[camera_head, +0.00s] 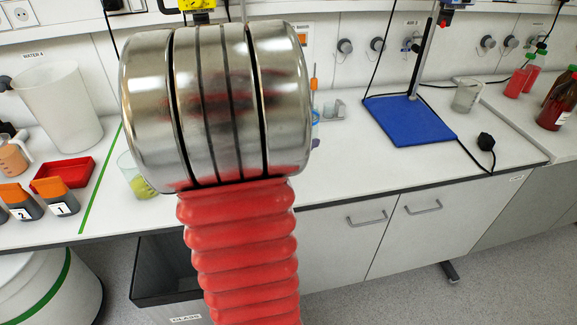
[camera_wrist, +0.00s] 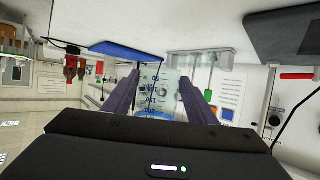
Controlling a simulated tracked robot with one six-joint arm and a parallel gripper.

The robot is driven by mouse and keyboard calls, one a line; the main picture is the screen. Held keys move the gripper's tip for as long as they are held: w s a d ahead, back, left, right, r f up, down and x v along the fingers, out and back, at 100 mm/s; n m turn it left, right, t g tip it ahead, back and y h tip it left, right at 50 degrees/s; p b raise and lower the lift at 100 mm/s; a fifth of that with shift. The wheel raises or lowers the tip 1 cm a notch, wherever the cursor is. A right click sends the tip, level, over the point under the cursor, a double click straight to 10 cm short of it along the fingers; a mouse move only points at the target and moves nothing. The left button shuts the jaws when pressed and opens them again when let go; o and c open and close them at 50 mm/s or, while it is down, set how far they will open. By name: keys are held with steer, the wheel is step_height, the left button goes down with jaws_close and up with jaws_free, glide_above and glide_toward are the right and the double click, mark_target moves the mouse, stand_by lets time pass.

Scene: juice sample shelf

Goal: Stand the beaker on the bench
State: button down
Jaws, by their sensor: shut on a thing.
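My gripper (camera_wrist: 160,82) shows in the wrist view with its two dark fingers on either side of a clear beaker (camera_wrist: 152,88) with blue volume marks. It is shut on this beaker. The beaker's far end and exact tilt are hard to tell. In the head view my arm's metal joint and red sleeve fill the middle, and they hide the gripper and the held beaker. The white bench (camera_head: 345,170) runs across behind the arm. The gap between the held beaker and the bench cannot be judged.
A blue stand base (camera_head: 408,122) lies on the bench, also in the wrist view (camera_wrist: 120,48). A glass beaker (camera_head: 466,96) stands right of it. A beaker with yellow-green contents (camera_head: 133,172), red tray (camera_head: 62,172) and large jug (camera_head: 62,110) are left. Bare bench lies in front of the stand.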

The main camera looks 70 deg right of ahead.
steer(key=shift+w, duration=0.15)
steer(key=shift+f, duration=2.9)
steer(key=shift+f, duration=2.1)
steer(key=c, duration=0.8)
jaws_free()
steer(key=shift+f, duration=0.1)
steer(key=shift+o, duration=0.2)
